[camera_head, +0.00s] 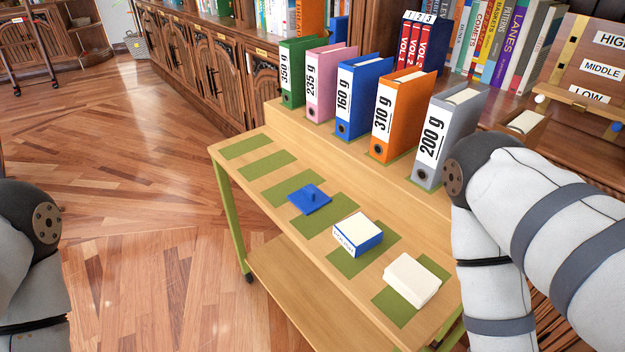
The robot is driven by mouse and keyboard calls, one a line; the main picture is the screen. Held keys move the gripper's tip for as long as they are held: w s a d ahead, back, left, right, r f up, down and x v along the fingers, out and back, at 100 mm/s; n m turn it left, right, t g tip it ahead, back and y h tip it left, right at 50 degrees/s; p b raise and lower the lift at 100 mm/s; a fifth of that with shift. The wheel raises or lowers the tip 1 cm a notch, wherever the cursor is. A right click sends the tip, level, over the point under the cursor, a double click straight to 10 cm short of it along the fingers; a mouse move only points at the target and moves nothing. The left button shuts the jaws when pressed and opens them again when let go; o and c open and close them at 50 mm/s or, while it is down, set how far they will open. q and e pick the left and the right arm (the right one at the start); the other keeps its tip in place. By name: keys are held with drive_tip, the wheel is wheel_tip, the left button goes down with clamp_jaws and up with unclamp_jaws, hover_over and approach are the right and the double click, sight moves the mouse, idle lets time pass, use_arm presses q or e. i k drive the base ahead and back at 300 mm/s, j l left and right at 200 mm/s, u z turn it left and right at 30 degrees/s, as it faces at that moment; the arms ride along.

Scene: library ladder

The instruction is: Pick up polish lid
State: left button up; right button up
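A white block (411,279) lies further to the right. Only links of my two arms show, at the left and right edges. Both grippers are out of view.
Several binders stand along the raised back step, including a green one (303,72) and a grey one (450,135). A wooden board with HIGH, MIDDLE and LOW labels (585,65) stands at right. Green patches at the table's left end are bare. Open floor (130,200) lies left.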

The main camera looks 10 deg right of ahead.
sight(309, 198)
drive_tip(key=i+j+z, duration=0.4)
drive_tip(key=j, duration=0.25)
drive_tip(key=j+z, duration=0.2)
drive_tip(key=j, duration=0.15)
drive_tip(key=i+j+z, duration=0.2)
drive_tip(key=j, duration=0.15)
drive_tip(key=k, duration=0.1)
